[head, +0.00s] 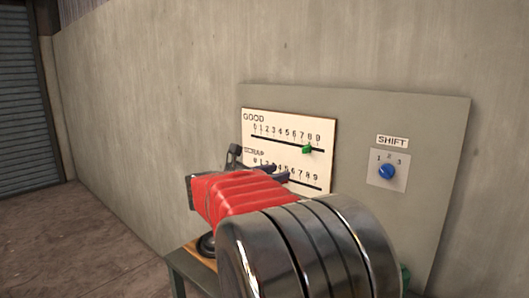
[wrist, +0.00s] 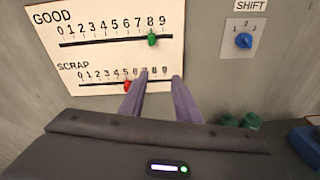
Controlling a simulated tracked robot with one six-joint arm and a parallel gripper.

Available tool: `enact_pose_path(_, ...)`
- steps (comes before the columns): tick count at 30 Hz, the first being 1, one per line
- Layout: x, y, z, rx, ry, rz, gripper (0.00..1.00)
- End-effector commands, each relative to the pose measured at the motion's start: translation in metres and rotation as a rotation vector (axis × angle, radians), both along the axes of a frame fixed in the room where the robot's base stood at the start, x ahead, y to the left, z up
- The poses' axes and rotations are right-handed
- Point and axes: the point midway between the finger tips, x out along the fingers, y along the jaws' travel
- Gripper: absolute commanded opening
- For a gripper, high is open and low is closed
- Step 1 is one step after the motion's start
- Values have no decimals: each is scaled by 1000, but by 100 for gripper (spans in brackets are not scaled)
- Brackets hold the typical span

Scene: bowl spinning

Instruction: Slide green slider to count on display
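The green slider (head: 307,149) sits on the upper GOOD track of the white scale board (head: 255,115), at about the 8. It also shows in the wrist view (wrist: 152,41), just under the 8. A red slider (wrist: 127,86) sits on the lower SCRAP track at about the 5. My gripper (wrist: 160,78) is open and empty, its two fingers apart in front of the right part of the SCRAP scale. In the head view my gripper (head: 277,172) lies below and left of the green slider. I see no readable count display.
A SHIFT panel with a blue knob (head: 387,171) is right of the scale board on the grey backboard (head: 420,125). Green round objects (wrist: 240,121) and a blue object (wrist: 305,138) lie low at the right. A table edge (head: 185,262) is below.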

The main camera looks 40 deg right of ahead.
Motion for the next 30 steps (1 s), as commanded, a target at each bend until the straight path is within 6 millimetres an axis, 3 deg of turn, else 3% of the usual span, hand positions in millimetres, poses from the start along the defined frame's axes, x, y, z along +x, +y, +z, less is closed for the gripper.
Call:
enact_pose_path(1,7,-12,4,-45,55,2,30)
enact_pose_path(6,22,-31,17,-146,173,11,30)
enact_pose_path(22,24,-38,20,-163,194,14,30)
enact_pose_path(30,27,-68,20,-163,193,12,30)
